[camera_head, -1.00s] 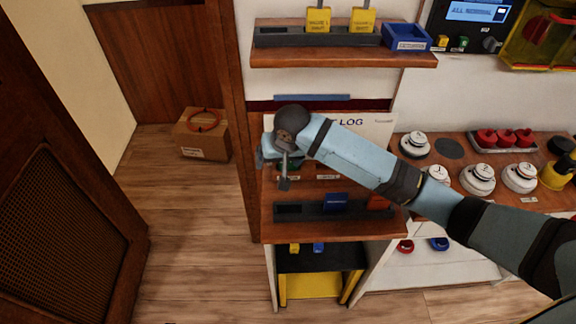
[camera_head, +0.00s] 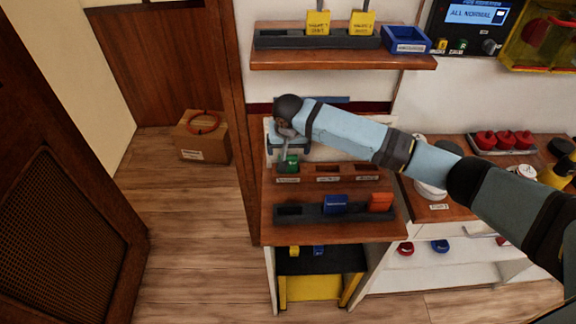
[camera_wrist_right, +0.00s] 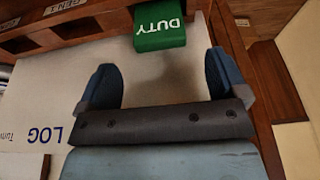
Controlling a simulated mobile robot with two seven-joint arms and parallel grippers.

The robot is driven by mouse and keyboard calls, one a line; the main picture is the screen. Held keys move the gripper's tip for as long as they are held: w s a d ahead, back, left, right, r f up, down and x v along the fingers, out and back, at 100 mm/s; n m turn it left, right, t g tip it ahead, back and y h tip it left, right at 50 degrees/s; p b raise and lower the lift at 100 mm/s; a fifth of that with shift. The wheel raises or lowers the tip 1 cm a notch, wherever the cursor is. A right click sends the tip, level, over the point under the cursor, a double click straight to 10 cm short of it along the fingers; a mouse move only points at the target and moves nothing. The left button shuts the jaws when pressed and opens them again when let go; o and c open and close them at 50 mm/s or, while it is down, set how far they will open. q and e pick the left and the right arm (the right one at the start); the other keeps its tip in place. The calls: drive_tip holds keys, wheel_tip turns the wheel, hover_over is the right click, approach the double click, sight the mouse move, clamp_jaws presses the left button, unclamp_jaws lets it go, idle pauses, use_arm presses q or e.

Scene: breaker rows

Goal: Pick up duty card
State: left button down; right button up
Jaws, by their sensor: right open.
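The green duty card (camera_head: 290,164), with white "DUTY" lettering, stands in the left slot of a small wooden rack (camera_head: 327,180) on the desk. In the right wrist view the duty card (camera_wrist_right: 160,32) is beyond the fingertips, centred between them. My right gripper (camera_wrist_right: 162,75) is open and empty, with a finger to each side of the card's line and a gap before it. My left gripper is not in view.
A dark lower rack (camera_head: 277,211) holds a blue card (camera_head: 335,205) and an orange card (camera_head: 380,202). A white log sheet (camera_wrist_right: 100,110) lies under the gripper. A shelf (camera_head: 345,61) with yellow cards hangs above. A cardboard box (camera_head: 203,136) stands on the floor at left.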

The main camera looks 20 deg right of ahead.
sight(288, 158)
drive_tip(key=x, duration=0.5)
drive_tip(key=shift+s+a+f+p, duration=0.1)
drive_tip(key=shift+s+p, duration=0.2)
drive_tip(key=shift+s, duration=0.1)
drive_tip(key=c, duration=1)
